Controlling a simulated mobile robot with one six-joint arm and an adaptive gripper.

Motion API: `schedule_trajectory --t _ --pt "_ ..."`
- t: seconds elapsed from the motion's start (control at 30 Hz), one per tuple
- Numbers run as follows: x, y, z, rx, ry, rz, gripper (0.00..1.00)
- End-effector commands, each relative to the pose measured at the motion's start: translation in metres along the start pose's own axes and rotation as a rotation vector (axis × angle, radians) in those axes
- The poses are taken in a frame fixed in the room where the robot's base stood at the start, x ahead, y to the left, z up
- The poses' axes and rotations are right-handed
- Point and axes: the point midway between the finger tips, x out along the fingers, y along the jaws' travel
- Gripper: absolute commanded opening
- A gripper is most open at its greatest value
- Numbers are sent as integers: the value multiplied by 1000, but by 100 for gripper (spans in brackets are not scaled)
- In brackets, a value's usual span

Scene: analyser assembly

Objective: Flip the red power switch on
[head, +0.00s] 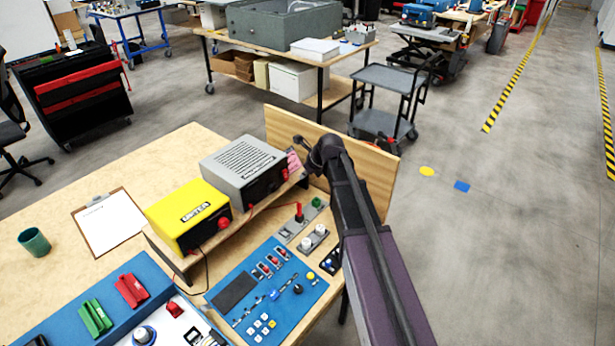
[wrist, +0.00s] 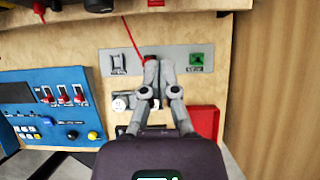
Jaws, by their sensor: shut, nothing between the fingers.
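Three small red rocker switches sit in a row on the blue control panel (head: 235,318); the middle one (head: 267,268) also shows in the wrist view (wrist: 63,96). On the grey plate (head: 285,238) stands an upright red part (head: 298,213) beside a green switch (head: 317,202). I cannot tell which red part is the power switch. My gripper (head: 298,140) is shut and empty, raised near the wooden back board. In the wrist view my fingertips (wrist: 158,64) overlap the middle of the grey plate (wrist: 178,54) and hide part of it; contact cannot be judged.
A yellow unit (head: 187,215) and a grey unit (head: 242,168) stand on a wooden shelf behind the panel. A thin red cable (wrist: 130,38) crosses the wrist view. A red box-like part (wrist: 207,119) lies right of my fingers. The wooden board (head: 283,128) borders the bench.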

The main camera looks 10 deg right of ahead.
Motion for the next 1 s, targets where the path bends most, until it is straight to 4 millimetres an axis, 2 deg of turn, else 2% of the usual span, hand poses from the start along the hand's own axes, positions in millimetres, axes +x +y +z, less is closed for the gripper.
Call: schedule_trajectory --t 0.03,0.4,0.6,1.0 --pt "9 -1 -2 0 0 0 0" --pt "42 0 -1 -1 0 0 0" --pt "57 -1 19 -1 -1 0 0" --pt "66 0 29 0 0 -1 0"
